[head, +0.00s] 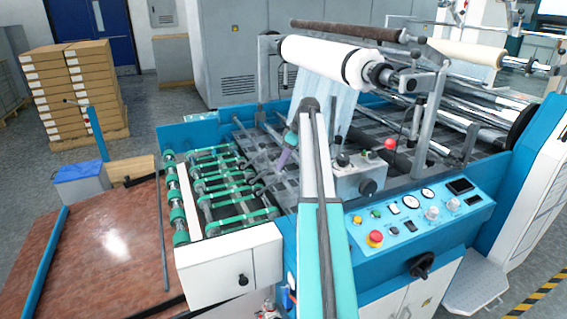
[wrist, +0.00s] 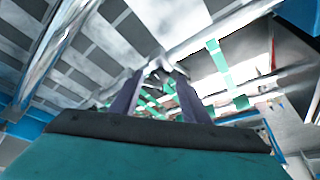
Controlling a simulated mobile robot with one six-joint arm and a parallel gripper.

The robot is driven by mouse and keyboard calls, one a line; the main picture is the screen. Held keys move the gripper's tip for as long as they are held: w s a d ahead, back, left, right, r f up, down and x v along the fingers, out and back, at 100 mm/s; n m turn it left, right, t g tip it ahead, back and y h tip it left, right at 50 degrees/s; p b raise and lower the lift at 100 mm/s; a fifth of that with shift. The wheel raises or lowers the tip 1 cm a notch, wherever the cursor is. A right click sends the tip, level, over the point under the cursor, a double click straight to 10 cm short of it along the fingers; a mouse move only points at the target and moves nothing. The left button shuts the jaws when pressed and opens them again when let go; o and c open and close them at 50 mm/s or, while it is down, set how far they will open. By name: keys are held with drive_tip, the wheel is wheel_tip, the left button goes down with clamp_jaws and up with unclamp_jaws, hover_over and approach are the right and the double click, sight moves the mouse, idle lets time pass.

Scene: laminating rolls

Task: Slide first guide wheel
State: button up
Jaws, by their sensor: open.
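My gripper (head: 264,186) hangs over the machine's feed bed, just right of the green-banded feed rollers. In the wrist view its two purple-grey fingers (wrist: 158,82) stand apart, open. A small grey metal part (wrist: 168,70) shows beyond and between the fingertips; it may be a guide wheel on its bar, but blur hides its shape. I cannot tell whether the fingers touch it. In the head view the first guide wheel cannot be made out clearly among the thin metal bars (head: 240,125) near my gripper. Green bands (wrist: 150,98) also show beyond the fingers.
The feed rollers (head: 215,189) lie left of my gripper. A white film roll (head: 318,62) with hanging film is above and behind. A control box with a red knob (head: 389,144) and the blue control panel (head: 415,212) stand to the right. A brown feed table (head: 100,240) lies left.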

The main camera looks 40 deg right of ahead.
drive_tip(key=b+v, duration=0.2)
drive_tip(key=v, duration=1.1)
drive_tip(key=shift+r, duration=0.1)
